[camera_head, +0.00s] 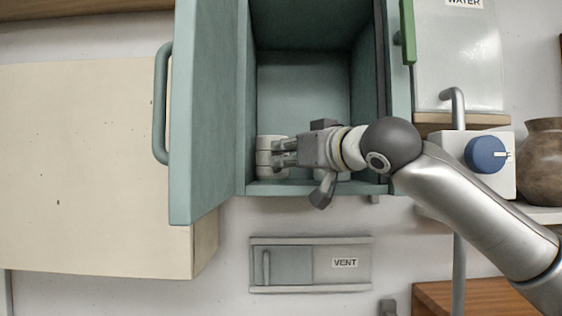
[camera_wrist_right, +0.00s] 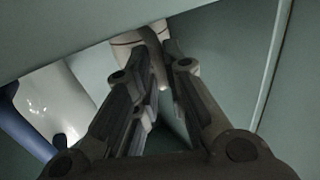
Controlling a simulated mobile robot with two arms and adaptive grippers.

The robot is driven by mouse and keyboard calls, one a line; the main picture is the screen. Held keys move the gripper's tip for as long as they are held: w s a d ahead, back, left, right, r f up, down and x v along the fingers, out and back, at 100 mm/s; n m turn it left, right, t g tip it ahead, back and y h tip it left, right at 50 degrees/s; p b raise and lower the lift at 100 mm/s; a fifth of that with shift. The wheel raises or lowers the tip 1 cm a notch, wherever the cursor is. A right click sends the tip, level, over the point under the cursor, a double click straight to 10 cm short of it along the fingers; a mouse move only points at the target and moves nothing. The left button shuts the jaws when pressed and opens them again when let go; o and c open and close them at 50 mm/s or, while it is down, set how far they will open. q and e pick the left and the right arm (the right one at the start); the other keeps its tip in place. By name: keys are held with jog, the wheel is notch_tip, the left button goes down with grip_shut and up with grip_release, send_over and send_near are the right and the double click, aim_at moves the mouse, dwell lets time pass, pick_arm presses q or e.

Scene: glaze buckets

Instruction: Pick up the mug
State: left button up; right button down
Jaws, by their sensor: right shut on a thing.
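The mug (camera_head: 264,157) is pale with darker bands and stands in the left front of the open teal cabinet. My right gripper (camera_head: 281,153) reaches into the cabinet from the right and is shut on the mug at its right side. In the right wrist view the mug (camera_wrist_right: 124,45) is partly cut off at the top, and its grey handle (camera_wrist_right: 152,46) lies between the fingertips of my right gripper (camera_wrist_right: 160,75). The fingers hide part of the mug. Whether its base touches the shelf is unclear. My left gripper is not in view.
The teal cabinet door (camera_head: 208,110) stands open at the left. Another pale object (camera_head: 343,176) is partly hidden behind my gripper; a white and blue object (camera_wrist_right: 50,100) shows in the wrist view. A vent panel (camera_head: 310,288) is below, a brown pot (camera_head: 542,165) at right.

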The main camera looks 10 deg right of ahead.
aim_at(269, 139)
jog(key=shift+r, duration=0.15)
jog(key=shift+r+b, duration=0.3)
jog(key=shift+r, duration=0.2)
jog(key=shift+a+r+b, duration=0.1)
jog(key=shift+r+b, duration=0.25)
jog(key=shift+r, duration=0.6)
jog(key=s+a+r+b, duration=0.3)
jog(key=s+r+b, duration=0.1)
jog(key=s+r, duration=0.6)
jog(key=shift+s, duration=1.9)
jog(key=shift+d, duration=0.1)
